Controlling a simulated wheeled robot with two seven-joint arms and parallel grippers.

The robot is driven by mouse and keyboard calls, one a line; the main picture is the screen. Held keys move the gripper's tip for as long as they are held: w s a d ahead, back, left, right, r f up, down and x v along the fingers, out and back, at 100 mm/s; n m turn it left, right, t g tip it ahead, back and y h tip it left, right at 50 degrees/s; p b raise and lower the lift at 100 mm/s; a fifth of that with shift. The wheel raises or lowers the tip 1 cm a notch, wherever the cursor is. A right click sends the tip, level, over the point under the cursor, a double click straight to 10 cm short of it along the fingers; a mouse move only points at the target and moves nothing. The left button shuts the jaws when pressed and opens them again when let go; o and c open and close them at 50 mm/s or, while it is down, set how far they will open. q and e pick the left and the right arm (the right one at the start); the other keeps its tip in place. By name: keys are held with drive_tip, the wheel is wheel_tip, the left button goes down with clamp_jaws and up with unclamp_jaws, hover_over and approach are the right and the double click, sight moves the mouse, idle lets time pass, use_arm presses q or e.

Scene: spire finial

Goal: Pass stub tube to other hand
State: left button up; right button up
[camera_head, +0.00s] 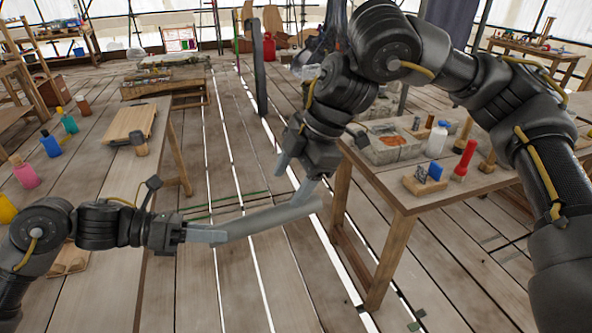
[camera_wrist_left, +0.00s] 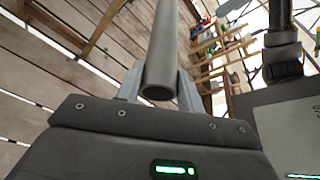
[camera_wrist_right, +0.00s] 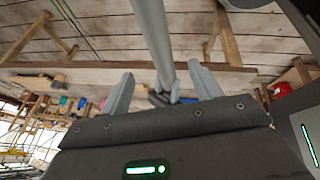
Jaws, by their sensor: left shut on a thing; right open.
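The stub tube (camera_head: 265,219) is a plain grey pipe held out level over the gap between the tables. My left gripper (camera_head: 208,235) is shut on its left end; the left wrist view shows the round tube end (camera_wrist_left: 160,80) between the fingers. My right gripper (camera_head: 290,177) is open just above the tube's free right part. In the right wrist view the tube (camera_wrist_right: 157,40) runs lengthwise between the line of the two spread fingers (camera_wrist_right: 163,90). Whether a right finger touches the tube, I cannot tell.
A table on the left (camera_head: 150,160) carries coloured bottles and a wooden board (camera_head: 130,123). A table on the right (camera_head: 400,190) carries a grey block tray, a white bottle (camera_head: 436,140) and a red-handled tool (camera_head: 465,160). Plank floor lies open between them.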

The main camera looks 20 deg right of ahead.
sight(272, 211)
drive_tip(key=x, duration=1)
drive_tip(key=shift+c, duration=0.3)
drive_tip(key=c, duration=1.2)
use_arm(q)
drive_tip(key=o, duration=1.2)
drive_tip(key=shift+o, duration=0.2)
drive_tip(key=shift+a, duration=0.1)
